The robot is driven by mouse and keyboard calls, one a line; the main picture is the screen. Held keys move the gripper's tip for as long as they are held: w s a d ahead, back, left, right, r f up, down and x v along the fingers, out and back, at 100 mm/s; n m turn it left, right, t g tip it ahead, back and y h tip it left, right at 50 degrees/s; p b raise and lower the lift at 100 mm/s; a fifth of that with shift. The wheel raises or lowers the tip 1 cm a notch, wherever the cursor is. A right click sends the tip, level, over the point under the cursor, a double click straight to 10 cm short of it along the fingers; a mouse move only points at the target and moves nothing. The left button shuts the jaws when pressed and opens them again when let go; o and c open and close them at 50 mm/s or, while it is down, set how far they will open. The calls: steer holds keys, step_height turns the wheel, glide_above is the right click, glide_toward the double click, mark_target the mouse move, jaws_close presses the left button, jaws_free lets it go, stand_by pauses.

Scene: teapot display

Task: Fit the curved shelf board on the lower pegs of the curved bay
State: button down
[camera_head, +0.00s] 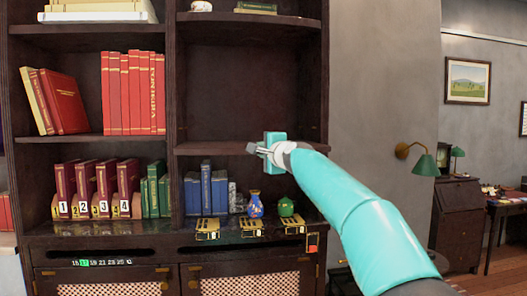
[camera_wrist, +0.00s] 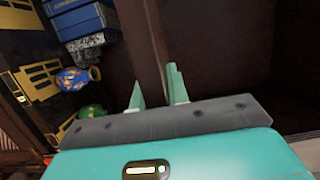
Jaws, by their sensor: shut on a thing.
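The dark brown curved shelf board (camera_head: 212,149) spans the right bay of the bookcase in the head view, at about mid height and roughly level. In the wrist view the shelf board (camera_wrist: 143,40) is a brown strip running up between my fingers. My gripper (camera_head: 253,148) is shut on its front edge, right of the middle. Its pale green fingertips (camera_wrist: 157,82) show on both sides of the board in the wrist view. The bay (camera_head: 240,85) is empty above the board. I cannot make out the pegs or whether the board touches them.
Below the board stand blue books (camera_head: 206,188), a blue patterned vase (camera_head: 256,204) and a green pot (camera_head: 286,207), with gold-coloured holders (camera_head: 208,229) in front. A fixed shelf (camera_head: 250,18) is above. A green wall lamp (camera_head: 425,165) is at right.

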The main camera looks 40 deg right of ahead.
steer(key=shift+w+d+r, duration=0.1)
steer(key=shift+w+d, duration=0.75)
steer(key=shift+w, duration=0.5)
steer(key=shift+w+d, duration=0.9)
steer(key=shift+w, duration=0.45)
steer(key=shift+w+d+r, duration=0.1)
steer(key=shift+w+d, duration=0.75)
steer(key=shift+w, duration=0.5)
stand_by(0.9)
steer(key=c, duration=1.3)
jaws_free()
steer(key=shift+f, duration=0.35)
steer(key=shift+s+r, duration=0.15)
steer(key=shift+s, duration=0.5)
steer(key=shift+v, duration=5.9)
steer(key=shift+s+a, duration=0.25)
steer(key=shift+s, duration=0.05)
